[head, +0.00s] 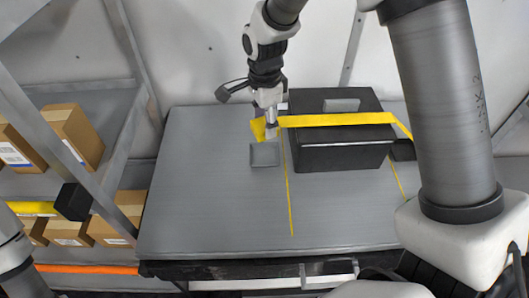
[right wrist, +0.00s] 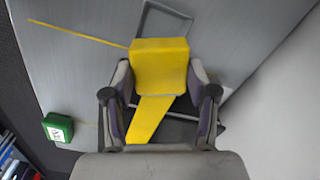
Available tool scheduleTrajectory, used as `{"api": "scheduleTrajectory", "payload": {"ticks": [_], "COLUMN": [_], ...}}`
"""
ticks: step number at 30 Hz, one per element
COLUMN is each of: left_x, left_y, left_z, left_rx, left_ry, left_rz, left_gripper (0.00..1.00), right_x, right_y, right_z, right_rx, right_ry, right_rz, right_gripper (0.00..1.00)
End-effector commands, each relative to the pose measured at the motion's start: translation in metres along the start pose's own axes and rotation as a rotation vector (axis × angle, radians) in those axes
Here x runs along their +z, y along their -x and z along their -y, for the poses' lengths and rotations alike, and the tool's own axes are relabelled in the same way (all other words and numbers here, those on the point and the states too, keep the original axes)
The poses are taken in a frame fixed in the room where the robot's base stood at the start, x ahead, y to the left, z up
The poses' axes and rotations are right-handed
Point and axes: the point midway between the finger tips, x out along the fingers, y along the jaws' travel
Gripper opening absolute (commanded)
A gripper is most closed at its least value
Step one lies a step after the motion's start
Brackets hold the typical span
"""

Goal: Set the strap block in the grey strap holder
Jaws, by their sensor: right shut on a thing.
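My right gripper (head: 270,130) is shut on the yellow strap block (head: 258,129), whose face fills the space between the fingers in the right wrist view (right wrist: 160,65). A yellow strap (head: 335,119) runs from the block across the top of a black case. The grey strap holder (head: 264,154), a small square with a raised rim, lies on the table just in front of the gripper. Its rim shows beyond the block in the right wrist view (right wrist: 165,8). The block is apart from the holder's middle; any contact at its edge is unclear.
The black case (head: 335,155) stands right of the holder, with a dark block (head: 402,150) at its right side. Thin yellow lines mark the grey table (head: 200,200), whose left half is clear. Shelves with cardboard boxes (head: 72,135) stand at the left. A green box (right wrist: 58,127) shows in the right wrist view.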

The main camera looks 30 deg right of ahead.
Motion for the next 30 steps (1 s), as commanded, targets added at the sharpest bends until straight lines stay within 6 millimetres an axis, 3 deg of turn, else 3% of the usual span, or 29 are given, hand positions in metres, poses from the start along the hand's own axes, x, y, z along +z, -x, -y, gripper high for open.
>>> {"api": "scheduleTrajectory", "payload": {"ticks": [3,13,24,25,27,30], "left_x": [0.0,0.0,0.0,0.0,0.0,0.0], "left_y": [0.005,0.012,0.009,0.009,0.01,0.01], "left_z": [0.0,0.0,0.0,0.0,0.0,0.0], "left_rx": [0.0,0.0,0.0,0.0,0.0,0.0], "left_ry": [0.0,0.0,0.0,0.0,0.0,0.0], "left_rz": [-0.001,-0.001,-0.001,-0.001,-0.001,-0.001], "left_gripper": [1.0,1.0,1.0,1.0,1.0,1.0], "right_x": [0.0,0.0,0.0,0.0,0.0,0.0], "right_y": [-0.028,-0.079,-0.087,-0.087,-0.086,-0.086], "right_z": [-0.002,-0.001,-0.001,-0.001,-0.001,-0.001], "right_rx": [0.006,0.003,0.0,0.0,0.0,0.0], "right_ry": [0.001,0.003,0.004,0.004,0.004,0.004], "right_rz": [0.0,0.0,0.0,0.0,0.0,0.0], "right_gripper": [0.2,0.2,0.2,0.61,0.83,0.83]}}
